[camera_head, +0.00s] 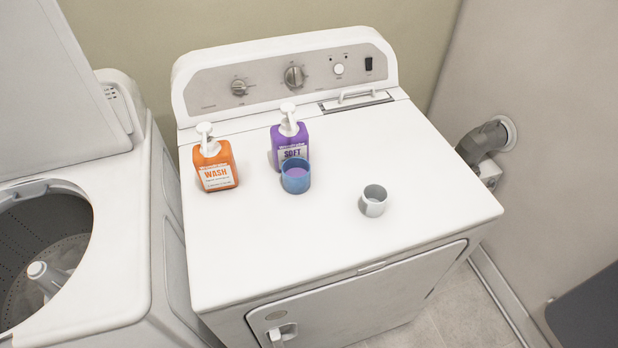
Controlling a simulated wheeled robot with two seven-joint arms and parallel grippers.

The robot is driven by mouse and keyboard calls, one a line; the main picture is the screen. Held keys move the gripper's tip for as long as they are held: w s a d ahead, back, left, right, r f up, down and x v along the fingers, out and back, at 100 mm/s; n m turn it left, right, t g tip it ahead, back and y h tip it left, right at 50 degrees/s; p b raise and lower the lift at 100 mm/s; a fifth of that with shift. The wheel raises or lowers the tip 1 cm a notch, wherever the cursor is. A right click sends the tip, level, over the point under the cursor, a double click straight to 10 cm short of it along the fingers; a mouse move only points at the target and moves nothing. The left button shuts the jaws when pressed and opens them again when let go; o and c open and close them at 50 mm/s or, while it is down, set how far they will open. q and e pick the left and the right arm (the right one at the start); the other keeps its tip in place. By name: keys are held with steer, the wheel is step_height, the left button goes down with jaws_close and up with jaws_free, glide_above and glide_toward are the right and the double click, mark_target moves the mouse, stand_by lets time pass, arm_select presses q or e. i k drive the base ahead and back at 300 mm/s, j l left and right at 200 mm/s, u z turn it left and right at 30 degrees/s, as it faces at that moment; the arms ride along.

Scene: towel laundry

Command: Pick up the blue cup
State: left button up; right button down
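The blue cup (296,177) stands upright on the white top of the dryer-like machine (270,250). It looks translucent, and purple shows inside it. It sits just in front of the purple SOFT pump bottle (289,139) and overlaps the lower part of its label in the picture. I cannot tell whether the two touch. Neither of my grippers is in view, and nothing holds the cup.
The front of the machine top is clear. An open top-loading washer (120,235) stands at left, with a raised control panel (290,75) behind the bottles.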

mark_target(295, 171)
steer(key=k+z, duration=0.25)
steer(key=z, duration=0.15)
steer(key=k+l+z, duration=0.1)
steer(key=k+z, duration=0.25)
steer(key=k+l+z, duration=0.1)
steer(key=z, duration=0.3)
